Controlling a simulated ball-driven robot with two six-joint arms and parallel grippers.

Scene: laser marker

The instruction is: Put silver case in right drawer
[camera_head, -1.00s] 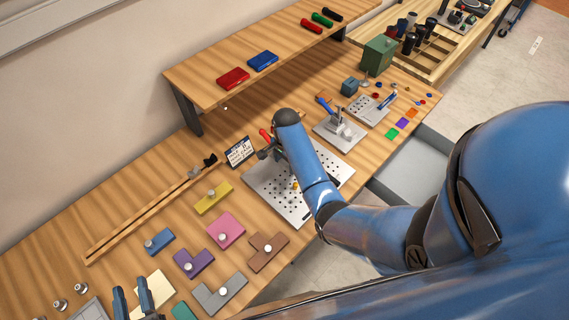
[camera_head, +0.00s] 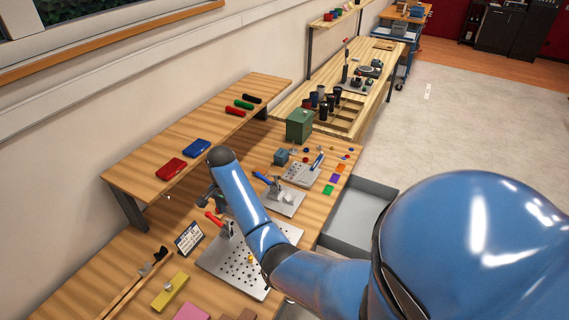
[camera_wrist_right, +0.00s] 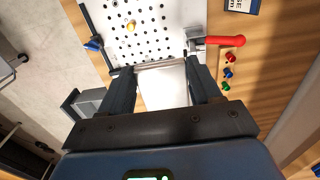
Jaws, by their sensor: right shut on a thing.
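The silver case (camera_wrist_right: 165,88) is a pale, shiny block between the fingers of my right gripper (camera_wrist_right: 162,72) in the right wrist view. The gripper is shut on it, above the table beside the perforated metal plate (camera_wrist_right: 140,38). In the head view my blue right arm hides the case and most of the gripper. The right drawer (camera_head: 360,217) is a grey open tray, pulled out from the table's right side. Its visible floor looks empty, and my arm and shoulder cover its near part. My left gripper is out of view.
The perforated plate with a red-handled clamp (camera_head: 214,218) lies under my right arm. A second clamp plate (camera_head: 284,203), a green box (camera_head: 299,124) and small coloured tiles (camera_head: 333,180) stand farther back. A raised shelf (camera_head: 135,169) runs along the left.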

